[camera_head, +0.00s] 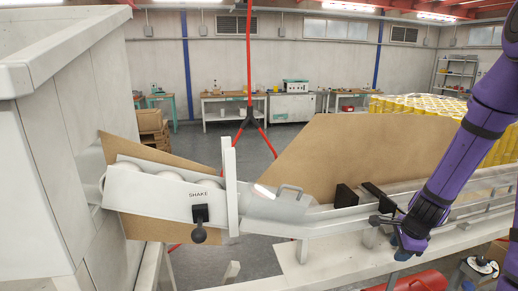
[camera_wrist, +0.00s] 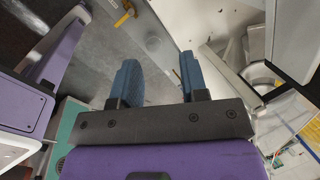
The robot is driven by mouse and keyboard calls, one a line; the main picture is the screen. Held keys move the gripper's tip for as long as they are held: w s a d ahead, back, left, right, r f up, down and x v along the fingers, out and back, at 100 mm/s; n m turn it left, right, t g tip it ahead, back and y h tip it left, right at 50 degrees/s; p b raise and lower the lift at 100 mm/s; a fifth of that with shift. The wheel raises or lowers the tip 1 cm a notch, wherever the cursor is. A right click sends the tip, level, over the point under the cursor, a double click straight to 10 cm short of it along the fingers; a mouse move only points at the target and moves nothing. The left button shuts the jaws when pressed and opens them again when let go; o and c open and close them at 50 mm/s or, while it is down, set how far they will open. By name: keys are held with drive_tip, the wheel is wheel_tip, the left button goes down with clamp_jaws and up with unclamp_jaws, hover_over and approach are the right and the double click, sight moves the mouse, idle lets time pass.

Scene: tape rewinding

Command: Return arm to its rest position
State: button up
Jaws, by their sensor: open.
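My purple arm (camera_head: 467,150) comes in from the right edge of the head view and reaches down to the white chute. My gripper (camera_head: 402,254) is at its lower end, in front of the chute's right part and partly hidden by the wrist. In the wrist view my gripper (camera_wrist: 160,76) shows two blue-grey fingers held apart, with nothing between them. The background beyond the fingers is grey floor and a pale surface.
The white chute (camera_head: 330,219) runs across the middle, with a SHAKE-labelled part and black knob (camera_head: 199,235) at left. Black blocks (camera_head: 345,195) sit by its right part. A brown board (camera_head: 350,150) stands behind. A red object (camera_head: 420,281) lies below the arm.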

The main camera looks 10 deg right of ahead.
drive_tip(key=s+a+r+n+t, duration=0.1)
drive_tip(key=s+a+r+n, duration=0.1)
drive_tip(key=a+r+n, duration=0.6)
drive_tip(key=s+a+r+n, duration=0.2)
drive_tip(key=a+r+n, duration=0.15)
drive_tip(key=r, duration=0.85)
drive_tip(key=s+a+r+n, duration=0.3)
drive_tip(key=s+r+n, duration=0.2)
drive_tip(key=s, duration=0.3)
drive_tip(key=s+a+r+n+t, duration=0.1)
drive_tip(key=s+a+r+n, duration=0.2)
drive_tip(key=s+r+n, duration=0.2)
drive_tip(key=s+r, duration=0.1)
drive_tip(key=s, duration=0.1)
drive_tip(key=shift+s+a+r, duration=0.2)
drive_tip(key=shift+s+r, duration=0.2)
